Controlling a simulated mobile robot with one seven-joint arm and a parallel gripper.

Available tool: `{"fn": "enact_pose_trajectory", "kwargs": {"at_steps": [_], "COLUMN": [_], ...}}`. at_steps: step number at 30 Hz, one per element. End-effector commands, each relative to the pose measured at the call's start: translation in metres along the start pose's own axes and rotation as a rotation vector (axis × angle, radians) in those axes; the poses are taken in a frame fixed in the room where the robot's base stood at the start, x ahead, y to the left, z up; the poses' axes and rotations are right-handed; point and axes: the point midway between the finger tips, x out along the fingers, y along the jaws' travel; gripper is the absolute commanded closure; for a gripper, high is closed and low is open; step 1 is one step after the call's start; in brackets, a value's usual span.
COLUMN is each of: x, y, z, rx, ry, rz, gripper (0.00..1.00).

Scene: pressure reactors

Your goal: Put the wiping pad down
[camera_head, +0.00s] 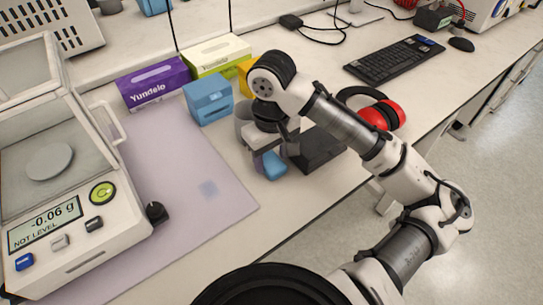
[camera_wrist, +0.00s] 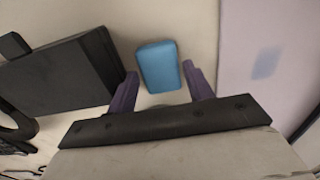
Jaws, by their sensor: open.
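The wiping pad (camera_wrist: 158,68) is a small blue block with rounded corners. It lies on the pale bench top between the lilac mat and a black box. In the head view the pad (camera_head: 274,166) shows just below my gripper (camera_head: 265,160). In the wrist view my gripper (camera_wrist: 162,88) is open, with one purple finger on each side of the pad's near end. Small gaps show between the fingers and the pad. Whether the fingertips touch the bench cannot be told.
The black box (camera_head: 318,148) stands close to the right of my gripper. The lilac mat (camera_head: 180,185) has a faint blue patch and lies left, beside the balance (camera_head: 60,190). A blue box (camera_head: 208,99), glove boxes (camera_head: 153,83) and red ear defenders (camera_head: 384,116) are nearby.

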Motion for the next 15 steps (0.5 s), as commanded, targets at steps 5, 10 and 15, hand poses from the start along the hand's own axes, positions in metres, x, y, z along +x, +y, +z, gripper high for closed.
{"fn": "enact_pose_trajectory", "kwargs": {"at_steps": [5, 10, 15], "x": [-0.036, -0.072, -0.098], "y": [0.001, 0.001, 0.001], "z": [-0.001, -0.001, 0.000], "rx": [0.001, 0.001, 0.002], "ry": [0.001, 0.001, 0.001], "rz": [0.007, 0.006, 0.004], "gripper": [0.49, 0.49, 0.49]}}
